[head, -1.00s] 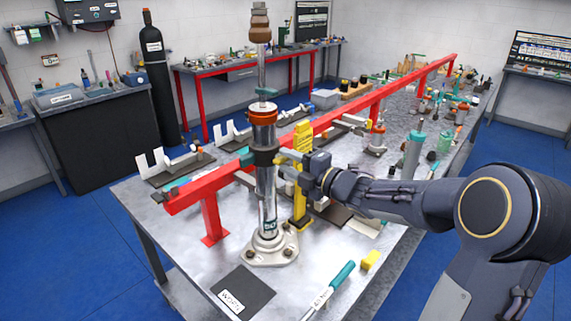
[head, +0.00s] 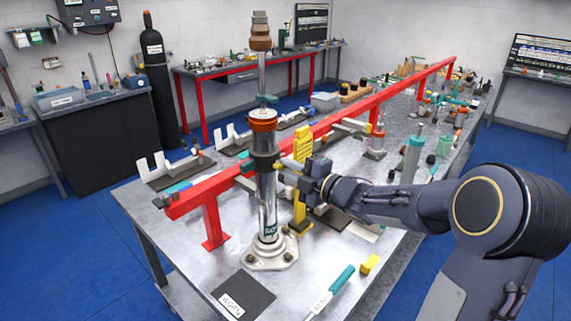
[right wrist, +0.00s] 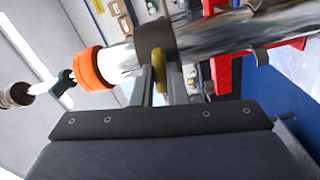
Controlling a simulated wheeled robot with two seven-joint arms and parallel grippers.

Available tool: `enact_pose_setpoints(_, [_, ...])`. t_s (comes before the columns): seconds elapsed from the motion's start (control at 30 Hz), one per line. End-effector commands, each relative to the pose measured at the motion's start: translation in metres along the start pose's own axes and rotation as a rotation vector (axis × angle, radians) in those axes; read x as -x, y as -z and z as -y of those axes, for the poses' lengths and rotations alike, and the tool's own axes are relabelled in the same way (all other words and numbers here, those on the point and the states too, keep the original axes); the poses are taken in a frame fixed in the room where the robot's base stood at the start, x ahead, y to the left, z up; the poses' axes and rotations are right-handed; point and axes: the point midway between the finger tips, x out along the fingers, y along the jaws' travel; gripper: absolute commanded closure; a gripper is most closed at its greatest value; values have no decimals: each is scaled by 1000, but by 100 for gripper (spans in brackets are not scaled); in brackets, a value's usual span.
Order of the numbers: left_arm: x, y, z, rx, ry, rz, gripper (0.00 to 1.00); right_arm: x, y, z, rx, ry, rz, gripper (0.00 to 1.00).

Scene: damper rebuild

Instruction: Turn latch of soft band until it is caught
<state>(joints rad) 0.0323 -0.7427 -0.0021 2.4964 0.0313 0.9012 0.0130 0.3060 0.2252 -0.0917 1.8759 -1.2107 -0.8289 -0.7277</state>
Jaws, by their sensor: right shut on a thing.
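A chrome damper (head: 267,205) stands upright on its flanged foot at the near end of the bench, with an orange collar (head: 263,119) and a rod above. A dark band (head: 263,160) wraps the tube just below the collar; it also shows in the right wrist view (right wrist: 154,38). My right gripper (head: 284,173) is at the band's right side, shut on its yellow latch. In the right wrist view the yellow latch (right wrist: 159,68) sits between the fingers, against the band. Whether it is caught cannot be told. My left gripper is not in view.
A red rail (head: 330,118) runs along the bench behind the damper. A yellow upright piece (head: 302,150) stands right behind the band. A dark labelled mat (head: 243,293), a teal-handled tool (head: 340,279) and a yellow block (head: 369,264) lie in front.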

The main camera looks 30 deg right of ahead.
Motion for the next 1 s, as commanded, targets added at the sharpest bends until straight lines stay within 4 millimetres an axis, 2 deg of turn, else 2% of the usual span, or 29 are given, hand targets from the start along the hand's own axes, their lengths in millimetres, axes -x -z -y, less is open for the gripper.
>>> enact_pose_setpoints(0.23, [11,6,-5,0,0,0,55,0,0,-1,-180,1,0,100])
enact_pose_setpoints(0.67, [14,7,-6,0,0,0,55,0,0,-2,-229,0,0,100])
enact_pose_setpoints(1.0, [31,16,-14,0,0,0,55,0,1,-2,-520,1,0,100])
